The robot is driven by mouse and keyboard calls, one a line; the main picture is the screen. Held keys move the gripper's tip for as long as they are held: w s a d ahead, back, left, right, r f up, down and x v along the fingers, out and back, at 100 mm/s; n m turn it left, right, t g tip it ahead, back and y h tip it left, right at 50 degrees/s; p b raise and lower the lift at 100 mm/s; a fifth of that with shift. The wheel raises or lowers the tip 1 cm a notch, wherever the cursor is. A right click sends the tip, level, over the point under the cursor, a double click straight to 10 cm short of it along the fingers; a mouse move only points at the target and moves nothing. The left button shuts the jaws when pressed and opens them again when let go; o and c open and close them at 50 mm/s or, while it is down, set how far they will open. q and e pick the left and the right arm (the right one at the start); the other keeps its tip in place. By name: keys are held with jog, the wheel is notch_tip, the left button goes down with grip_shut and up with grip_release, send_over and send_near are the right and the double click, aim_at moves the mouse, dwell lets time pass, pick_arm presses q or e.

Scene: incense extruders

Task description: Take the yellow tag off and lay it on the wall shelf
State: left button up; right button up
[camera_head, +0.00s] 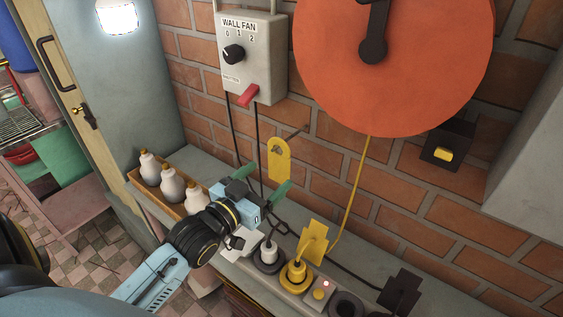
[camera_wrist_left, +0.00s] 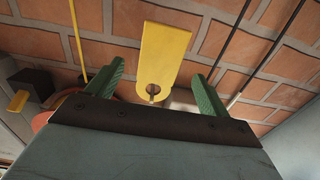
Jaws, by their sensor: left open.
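The yellow tag (camera_head: 280,165), a flat plate with a hole at its upper end, hangs against the brick wall by a small dark peg (camera_head: 296,133). My left gripper (camera_head: 264,181) has its green fingers apart, just below and in front of the tag. In the left wrist view the tag (camera_wrist_left: 168,55) shows between the two green fingers (camera_wrist_left: 157,74), with no finger visibly touching it. The grey wall shelf (camera_head: 200,158) runs along the wall below. My right gripper is out of view.
On the shelf, white bottles (camera_head: 172,185) stand in a wooden tray at left. A power strip (camera_head: 288,284) carries plugs, and a yellow plate (camera_head: 313,243) sits by the yellow plug. A fan control box (camera_head: 262,60) and an orange disc (camera_head: 420,95) are on the wall. Cords hang nearby.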

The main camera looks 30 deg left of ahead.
aim_at(278, 166)
pick_arm(q)
jog(key=w, duration=0.7)
jog(key=shift+w+d, duration=0.25)
jog(key=shift+d, duration=0.05)
jog(key=c, duration=1.1)
jog(key=shift+o, duration=0.2)
jog(key=shift+r+p, duration=0.25)
jog(key=shift+p, duration=0.25)
jog(key=shift+s, duration=0.2)
jog(key=shift+s+a+r+p, duration=0.15)
jog(key=shift+s+p, duration=0.75)
jog(key=shift+s, duration=0.55)
jog(key=shift+s+a+r+p, duration=0.1)
jog(key=shift+s+p, duration=0.8)
jog(key=shift+s, duration=0.5)
